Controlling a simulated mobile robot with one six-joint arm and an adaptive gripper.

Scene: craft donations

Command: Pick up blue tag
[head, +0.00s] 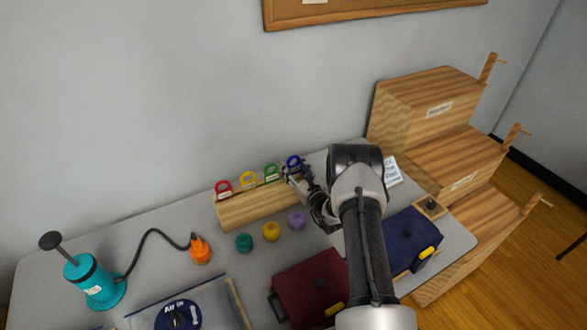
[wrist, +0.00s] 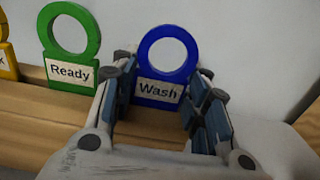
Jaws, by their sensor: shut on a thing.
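The blue tag (wrist: 168,56) is a ring-topped tag with a "Wash" label, upright at the wooden rack (wrist: 40,128) in the wrist view. It also shows at the right end of the rack in the head view (head: 293,161). My gripper (wrist: 163,92) is shut on the blue tag, with one finger at each side of its lower part. In the head view my gripper (head: 297,172) reaches the rack's right end. The tag's lower edge is partly hidden, and I cannot tell whether it is clear of the slot.
A green "Ready" tag (wrist: 70,45), a yellow tag (head: 248,180) and a red tag (head: 223,188) stand left of it. Green, yellow and purple knobs (head: 297,220) sit in front. A teal pump (head: 95,282) stands left. Wooden bins (head: 425,105) stand right.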

